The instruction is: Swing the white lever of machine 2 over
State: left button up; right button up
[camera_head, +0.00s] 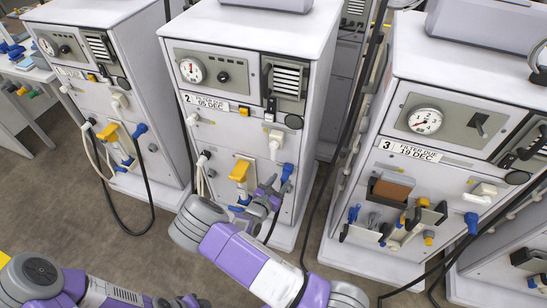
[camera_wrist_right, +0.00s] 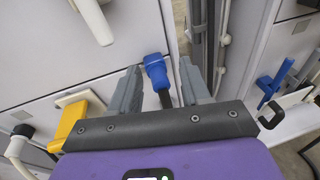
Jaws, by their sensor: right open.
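In the right wrist view the white lever (camera_wrist_right: 93,20) is at the upper left, beyond the fingers. My right gripper (camera_head: 271,188) is open, low in front of machine 2 and below the lever, not touching it. The blue handle (camera_wrist_right: 157,72) appears between its fingertips (camera_wrist_right: 163,88); contact is unclear. My left gripper (camera_head: 184,302) is at the bottom edge, partly cut off.
A yellow handle (camera_head: 239,171) sits left of my right gripper, also in the right wrist view (camera_wrist_right: 70,122). Machine 1 (camera_head: 95,60) stands left and machine 3 (camera_head: 425,130) right, with a filled holder on its front. Dark cables hang between machines.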

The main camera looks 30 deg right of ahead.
aim_at(273, 159)
jog(key=w+r+n+t, duration=0.1)
jog(key=w+a+r+t, duration=0.1)
jog(key=w, duration=0.1)
jog(key=w+a+r+n+t, duration=0.1)
jog(key=w, duration=0.1)
jog(key=shift+r+n+t+y, duration=0.3)
jog(key=shift+r, duration=0.05)
jog(key=b+x, duration=0.2)
jog(key=x, duration=0.4)
jog(key=shift+w+d, duration=0.15)
jog(key=shift+d, duration=0.15)
jog(key=shift+c, duration=0.5)
grip_shut()
